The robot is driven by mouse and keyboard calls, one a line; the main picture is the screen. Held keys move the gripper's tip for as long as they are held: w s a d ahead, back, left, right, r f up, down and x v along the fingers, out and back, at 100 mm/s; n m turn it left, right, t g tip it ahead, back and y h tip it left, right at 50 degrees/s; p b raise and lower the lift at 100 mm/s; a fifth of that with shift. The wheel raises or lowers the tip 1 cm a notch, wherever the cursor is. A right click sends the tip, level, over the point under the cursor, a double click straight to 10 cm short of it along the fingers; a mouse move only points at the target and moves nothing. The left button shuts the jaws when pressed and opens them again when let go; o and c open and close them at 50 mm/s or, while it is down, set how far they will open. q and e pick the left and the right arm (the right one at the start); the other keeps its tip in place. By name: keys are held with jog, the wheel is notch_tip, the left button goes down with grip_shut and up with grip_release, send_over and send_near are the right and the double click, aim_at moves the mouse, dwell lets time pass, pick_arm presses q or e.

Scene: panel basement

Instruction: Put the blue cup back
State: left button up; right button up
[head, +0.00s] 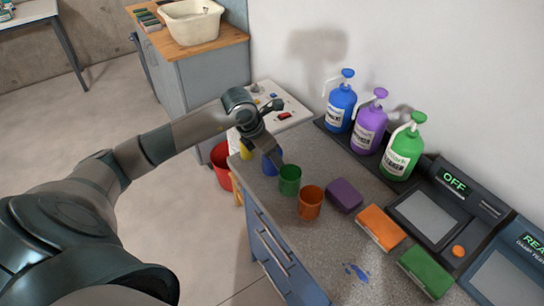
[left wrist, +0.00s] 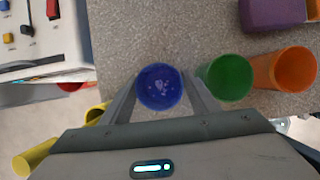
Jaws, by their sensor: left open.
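The blue cup (head: 269,166) stands on the grey speckled counter near its left front edge, partly hidden by my left gripper (head: 270,147) in the head view. In the left wrist view the blue cup (left wrist: 160,88) is seen from above, with light specks inside it. My left gripper (left wrist: 161,95) is open, with one finger on each side of the cup. I cannot tell whether the fingers touch it. The green cup (left wrist: 229,78) stands right beside the right finger. My right gripper is not in view.
The orange cup (head: 311,202) and purple block (head: 344,194) stand farther along the counter (head: 297,250). Blue, purple and green pump bottles (head: 369,128) line the wall. A red bucket (head: 221,166) is on the floor.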

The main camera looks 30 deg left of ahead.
pick_arm(q)
jog(key=shift+r, duration=0.2)
jog(key=shift+a+r, duration=0.1)
jog(key=shift+r, duration=0.1)
jog(key=b+v, duration=0.2)
jog(key=v, duration=0.4)
jog(key=shift+s+r, duration=0.2)
jog(key=shift+r, duration=0.15)
jog(key=v, duration=0.4)
jog(key=shift+s+r+b, duration=0.1)
jog(key=shift+r+b, duration=0.2)
jog(key=shift+b, duration=0.1)
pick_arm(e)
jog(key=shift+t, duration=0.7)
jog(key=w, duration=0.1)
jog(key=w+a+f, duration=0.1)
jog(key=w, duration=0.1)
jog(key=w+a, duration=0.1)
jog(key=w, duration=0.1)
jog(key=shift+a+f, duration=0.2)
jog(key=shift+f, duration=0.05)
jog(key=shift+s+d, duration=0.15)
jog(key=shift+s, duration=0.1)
